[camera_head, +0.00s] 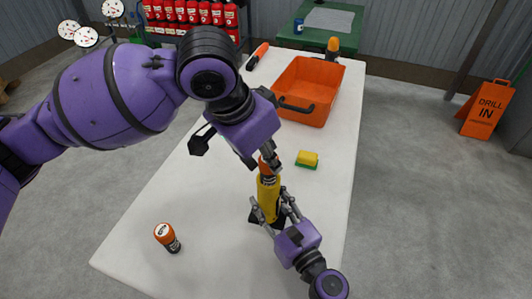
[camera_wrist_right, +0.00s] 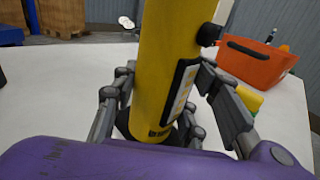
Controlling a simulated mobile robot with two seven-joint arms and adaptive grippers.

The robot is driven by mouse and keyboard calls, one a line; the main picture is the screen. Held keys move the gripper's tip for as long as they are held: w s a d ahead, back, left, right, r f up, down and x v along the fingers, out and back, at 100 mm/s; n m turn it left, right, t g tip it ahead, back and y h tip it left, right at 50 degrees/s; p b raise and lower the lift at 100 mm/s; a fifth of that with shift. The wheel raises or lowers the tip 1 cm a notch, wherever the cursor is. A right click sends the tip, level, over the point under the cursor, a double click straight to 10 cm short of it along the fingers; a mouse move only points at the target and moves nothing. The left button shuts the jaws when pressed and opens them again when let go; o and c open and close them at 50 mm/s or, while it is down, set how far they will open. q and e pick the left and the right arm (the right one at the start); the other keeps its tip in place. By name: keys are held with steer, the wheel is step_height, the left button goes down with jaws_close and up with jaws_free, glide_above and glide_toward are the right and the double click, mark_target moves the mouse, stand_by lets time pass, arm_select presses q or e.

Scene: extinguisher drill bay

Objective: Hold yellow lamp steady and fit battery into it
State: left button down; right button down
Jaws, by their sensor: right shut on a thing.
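The yellow lamp (camera_head: 268,193) stands upright on the white table. It also fills the middle of the right wrist view (camera_wrist_right: 160,70), where a dark panel shows on its side. My right gripper (camera_head: 272,210) is shut around the lamp's lower body, with fingers on both sides. An orange-and-black battery (camera_head: 267,167) is upright at the lamp's top; how deep it sits in the lamp cannot be told. My left gripper (camera_head: 269,158) is right above and against the battery, pointing down. Its fingers are partly hidden, so its grip cannot be told.
A yellow-green sponge (camera_head: 307,160) lies right of the lamp. An orange bin (camera_head: 308,92) stands behind it. An orange-handled tool (camera_head: 257,55) lies at the far edge. The front left is mostly clear.

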arm_select(q)
steer(key=shift+f, duration=1.75)
steer(key=c, duration=1.3)
jaws_free()
steer(key=shift+c, duration=0.2)
steer(key=shift+r, duration=0.1)
steer(key=v, duration=1.2)
arm_select(e)
steer(key=c, duration=1)
jaws_free()
